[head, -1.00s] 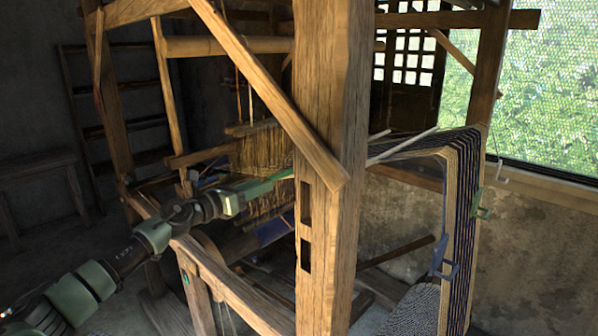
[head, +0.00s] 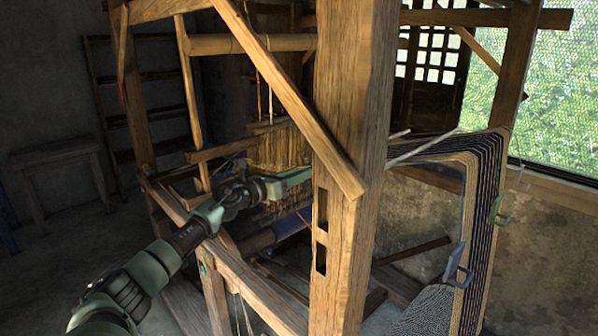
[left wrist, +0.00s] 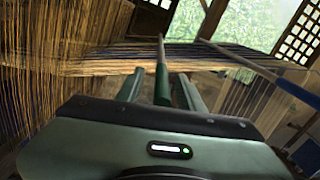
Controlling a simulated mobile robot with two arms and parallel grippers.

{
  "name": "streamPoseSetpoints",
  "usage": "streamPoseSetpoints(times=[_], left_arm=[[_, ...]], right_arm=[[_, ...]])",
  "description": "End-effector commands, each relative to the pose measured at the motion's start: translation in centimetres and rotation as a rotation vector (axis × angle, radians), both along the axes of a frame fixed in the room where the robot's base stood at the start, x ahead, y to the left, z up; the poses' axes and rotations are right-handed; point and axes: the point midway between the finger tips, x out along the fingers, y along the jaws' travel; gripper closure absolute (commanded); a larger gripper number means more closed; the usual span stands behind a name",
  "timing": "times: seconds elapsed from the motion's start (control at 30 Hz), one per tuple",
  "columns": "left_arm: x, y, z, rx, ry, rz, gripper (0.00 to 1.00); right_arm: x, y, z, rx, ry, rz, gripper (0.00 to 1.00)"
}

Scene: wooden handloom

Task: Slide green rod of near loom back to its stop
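In the left wrist view the green end of a rod (left wrist: 162,85) stands between the two fingers of my left gripper (left wrist: 161,76). A gap shows on each side of it, so the fingers look open around it and not closed on it. The rod's grey shaft runs ahead over the warp threads. In the head view my left gripper (head: 291,178) reaches into the near loom (head: 345,220), its tip partly behind the thick front post. Pale rod shafts (head: 425,147) show right of the post; the green end is hidden there. My right gripper is not in view.
A second rod with a blue end (left wrist: 299,92) lies to the right in the left wrist view. The loom's diagonal brace (head: 290,100) and lower side beam (head: 250,285) flank my left arm. Striped warp (head: 485,190) hangs at the right, with blue (head: 459,265) and green clips.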

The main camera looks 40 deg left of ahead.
Motion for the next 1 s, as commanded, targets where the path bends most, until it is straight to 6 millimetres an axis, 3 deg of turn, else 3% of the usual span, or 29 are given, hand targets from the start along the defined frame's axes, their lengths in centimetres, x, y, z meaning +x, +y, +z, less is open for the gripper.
streamPoseSetpoints(times=[0.4, 0.43, 0.57, 1.0], left_arm=[[0.78, -0.19, -0.03, 0.001, 0.001, -0.002, 0.62], [0.78, -0.19, -0.02, 0.001, 0.001, -0.002, 0.65], [0.77, -0.19, -0.02, 0.001, 0.001, -0.002, 1.0], [0.75, -0.16, 0.02, 0.001, 0.001, -0.001, 1.0]], right_arm=[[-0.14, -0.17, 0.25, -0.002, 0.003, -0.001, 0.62], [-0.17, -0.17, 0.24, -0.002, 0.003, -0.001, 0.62], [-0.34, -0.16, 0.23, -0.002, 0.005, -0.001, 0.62], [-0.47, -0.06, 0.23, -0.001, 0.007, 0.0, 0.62]])
